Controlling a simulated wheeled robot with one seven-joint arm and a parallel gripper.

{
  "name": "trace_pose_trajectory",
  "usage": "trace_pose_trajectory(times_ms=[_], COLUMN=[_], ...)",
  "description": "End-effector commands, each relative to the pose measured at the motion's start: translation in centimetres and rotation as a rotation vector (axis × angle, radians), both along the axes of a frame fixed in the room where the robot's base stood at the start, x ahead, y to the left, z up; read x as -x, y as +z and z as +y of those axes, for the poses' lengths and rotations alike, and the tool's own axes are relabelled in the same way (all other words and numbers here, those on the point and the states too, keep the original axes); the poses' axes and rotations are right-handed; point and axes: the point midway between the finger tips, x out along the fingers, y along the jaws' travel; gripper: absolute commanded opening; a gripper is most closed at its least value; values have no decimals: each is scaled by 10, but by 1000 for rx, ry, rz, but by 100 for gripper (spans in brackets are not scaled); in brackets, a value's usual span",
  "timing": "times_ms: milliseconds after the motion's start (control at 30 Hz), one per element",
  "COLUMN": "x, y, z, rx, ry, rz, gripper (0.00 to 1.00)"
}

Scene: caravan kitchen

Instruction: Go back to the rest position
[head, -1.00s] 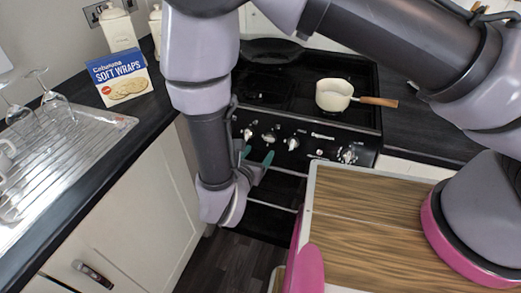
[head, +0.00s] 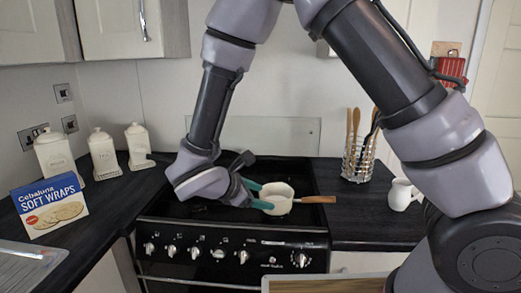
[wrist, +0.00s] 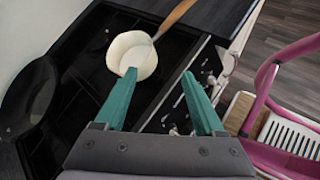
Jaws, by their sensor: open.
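My gripper (head: 256,194) is open, with teal fingers, just left of a cream saucepan (head: 279,198) on the black stove (head: 240,228). In the wrist view my gripper (wrist: 160,98) has empty space between its fingers. The saucepan (wrist: 126,52) shows beyond the left fingertip, its wooden handle pointing up and right. I cannot tell whether that fingertip touches the pan. My arm arches over the stove from the right in the head view.
A black pan (wrist: 30,98) sits on the hob. A soft wraps box (head: 50,204) and white canisters (head: 104,154) stand left. A utensil holder (head: 358,160) and a white jug (head: 402,194) stand right. A pink chair (wrist: 270,95) is at right in the wrist view.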

Motion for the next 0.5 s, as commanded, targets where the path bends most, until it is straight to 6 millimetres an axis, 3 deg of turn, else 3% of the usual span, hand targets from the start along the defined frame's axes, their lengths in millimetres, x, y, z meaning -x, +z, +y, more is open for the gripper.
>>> trace_pose_trajectory(times_ms=[33, 200, 500], x=[-9, -15, 6], y=[21, 72, 147], z=[-22, -85, -172], rx=[-71, -315, -793], ry=[-108, -463, -1035], rz=[-4, -19, -108], gripper=[71, 71, 71])
